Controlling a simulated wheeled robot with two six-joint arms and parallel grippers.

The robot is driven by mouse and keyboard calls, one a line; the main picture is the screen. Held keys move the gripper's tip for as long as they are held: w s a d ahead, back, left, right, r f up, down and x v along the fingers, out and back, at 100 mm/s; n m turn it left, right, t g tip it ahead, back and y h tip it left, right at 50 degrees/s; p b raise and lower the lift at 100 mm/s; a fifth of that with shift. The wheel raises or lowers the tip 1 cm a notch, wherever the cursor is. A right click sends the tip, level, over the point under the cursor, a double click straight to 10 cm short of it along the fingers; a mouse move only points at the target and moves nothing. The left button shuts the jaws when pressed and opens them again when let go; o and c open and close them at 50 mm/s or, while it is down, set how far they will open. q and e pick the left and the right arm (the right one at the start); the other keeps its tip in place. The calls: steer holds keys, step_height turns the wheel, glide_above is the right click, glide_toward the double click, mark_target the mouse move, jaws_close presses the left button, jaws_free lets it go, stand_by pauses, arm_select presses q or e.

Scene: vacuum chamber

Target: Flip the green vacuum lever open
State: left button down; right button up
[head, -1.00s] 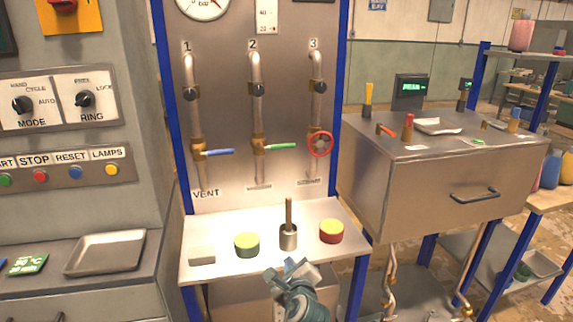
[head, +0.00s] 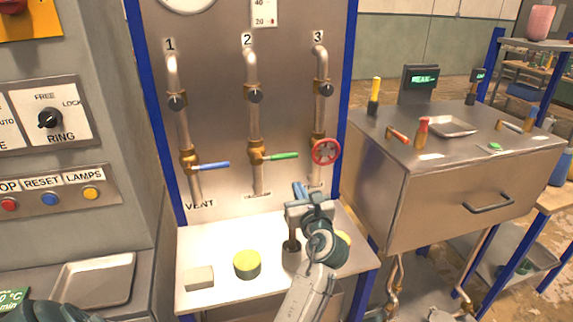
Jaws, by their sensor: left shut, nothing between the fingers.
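The green lever (head: 284,156) sits on a brass valve on pipe 2 of the upright panel. It points right, about level, across the line of the pipe. My left gripper (head: 299,188) is in front of the panel, below and slightly right of the lever. Its fingers point up and are shut and empty. In the picture it stands apart from the lever. It hides most of the cup with a stick on the shelf and part of a round yellow-topped piece. My right gripper is not in view.
A blue lever (head: 210,165) is on pipe 1 and a red handwheel (head: 326,151) on pipe 3, close beside the green lever. The shelf (head: 215,240) below holds a pale block (head: 199,277) and a yellow-topped cylinder (head: 247,264). A steel cabinet (head: 440,190) stands right.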

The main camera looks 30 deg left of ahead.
arm_select(q)
steer(key=p+x, duration=0.3)
steer(key=x, duration=0.7)
steer(key=shift+w+r+n, duration=0.2)
steer(key=shift+r+n, duration=0.25)
steer(key=shift+n, duration=0.35)
steer(key=s+a+r+n, duration=0.1)
steer(key=r+n, duration=0.3)
steer(key=n, duration=0.4)
steer(key=s+a+r+n+g, duration=0.1)
steer(key=s+a+r+n, duration=0.1)
steer(key=r+n, duration=0.3)
steer(key=s+n, duration=0.1)
steer(key=n, duration=0.2)
steer(key=shift+a+p, duration=0.2)
steer(key=shift+p, duration=0.1)
steer(key=shift+s+a, duration=0.1)
steer(key=shift+s, duration=0.05)
stand_by(0.7)
steer(key=shift+f, duration=0.1)
